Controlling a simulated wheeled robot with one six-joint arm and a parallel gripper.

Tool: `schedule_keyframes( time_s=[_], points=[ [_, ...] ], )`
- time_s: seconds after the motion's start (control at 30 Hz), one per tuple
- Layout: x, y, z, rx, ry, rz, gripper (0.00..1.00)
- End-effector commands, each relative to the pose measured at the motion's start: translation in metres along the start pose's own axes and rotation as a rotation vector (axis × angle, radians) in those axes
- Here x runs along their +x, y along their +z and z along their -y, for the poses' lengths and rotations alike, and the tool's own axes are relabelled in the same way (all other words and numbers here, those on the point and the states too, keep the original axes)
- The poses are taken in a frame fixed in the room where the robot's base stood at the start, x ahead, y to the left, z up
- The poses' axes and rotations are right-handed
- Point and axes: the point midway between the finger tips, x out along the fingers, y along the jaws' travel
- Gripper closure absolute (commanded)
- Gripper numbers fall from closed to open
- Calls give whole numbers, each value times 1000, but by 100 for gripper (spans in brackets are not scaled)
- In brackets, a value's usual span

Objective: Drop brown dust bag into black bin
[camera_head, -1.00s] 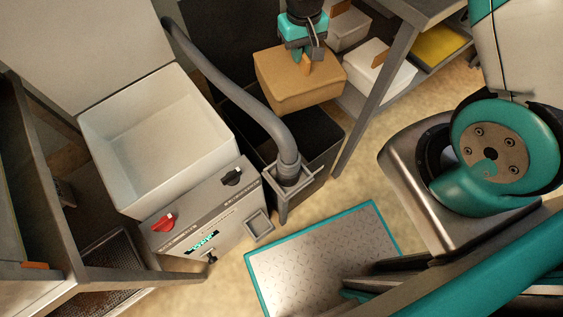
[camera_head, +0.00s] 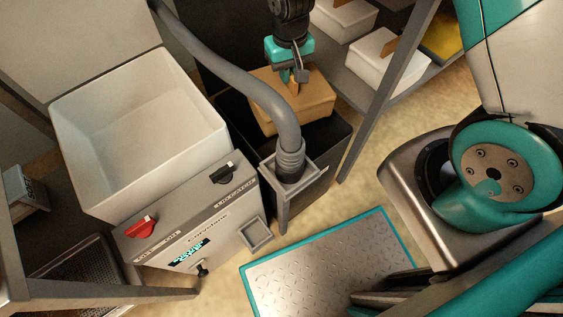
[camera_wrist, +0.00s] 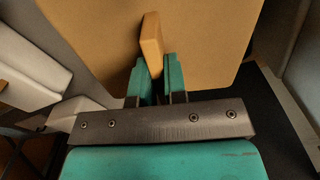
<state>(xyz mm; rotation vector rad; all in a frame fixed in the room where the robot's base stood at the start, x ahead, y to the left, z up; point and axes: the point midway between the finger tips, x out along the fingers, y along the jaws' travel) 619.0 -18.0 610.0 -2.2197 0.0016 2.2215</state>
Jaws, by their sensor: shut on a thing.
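The brown dust bag (camera_head: 310,104) hangs from my gripper (camera_head: 292,78) over the opening of the black bin (camera_head: 336,134). The bag looks partly within the bin's outline; I cannot tell how deep it sits. The grey hose covers part of the bag and bin. In the wrist view my gripper (camera_wrist: 158,75) has its teal fingers shut on the tab (camera_wrist: 152,45) of the bag (camera_wrist: 90,30). The dark bin area shows to the right below the bag there.
A grey hose (camera_head: 238,78) runs down to a bracket beside the bin. A machine with a white basin (camera_head: 140,130) stands left. A shelf with white boxes (camera_head: 384,62) is at the right back. A metal plate (camera_head: 330,262) lies on the floor.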

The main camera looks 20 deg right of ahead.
Motion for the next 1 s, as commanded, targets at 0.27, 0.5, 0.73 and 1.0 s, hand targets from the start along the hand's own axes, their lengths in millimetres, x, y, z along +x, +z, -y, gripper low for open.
schedule_keyframes(
  time_s=[0.27, 0.5, 0.73, 1.0],
  points=[
    [8, -1, 0, 0, 0, -2, 100],
    [8, 0, 0, 0, 0, -2, 58],
    [9, 0, 0, 0, 0, 1, 58],
    [-19, -1, 0, 0, -1, -4, 58]
  ],
)
